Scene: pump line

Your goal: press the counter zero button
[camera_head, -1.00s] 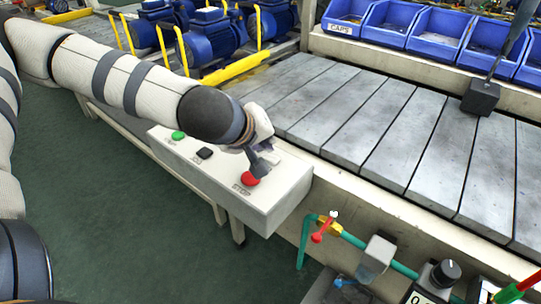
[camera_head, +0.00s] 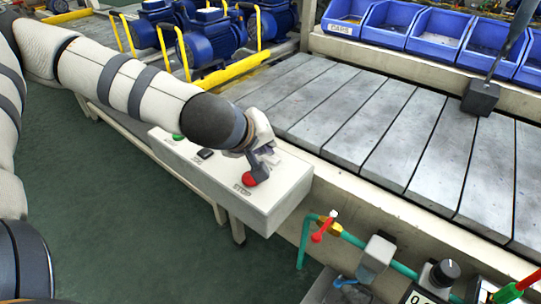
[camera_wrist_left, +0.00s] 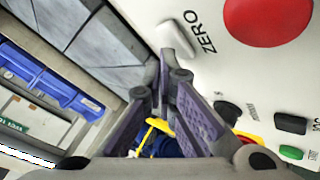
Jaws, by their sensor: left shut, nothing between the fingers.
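The counter zero button is a small white button (camera_wrist_left: 178,40) beside the word ZERO in the left wrist view. It sits on the pale control box (camera_head: 272,208), next to the large red STOP button (camera_wrist_left: 268,18). In the head view my left gripper (camera_head: 260,178) reaches down over the right end of the box by the red STOP button (camera_head: 250,180), and the zero button cannot be made out there. In the left wrist view my left gripper (camera_wrist_left: 162,72) is shut and empty, its tips close to the white button. Contact cannot be told. My right gripper is not in view.
The box also has a black button (camera_head: 205,154) and a green button (camera_head: 178,137), partly covered by my arm. A slatted conveyor (camera_head: 350,115) runs behind it, with blue bins (camera_head: 441,32) beyond. Teal piping with a red-handled valve (camera_head: 321,234) lies at the front right.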

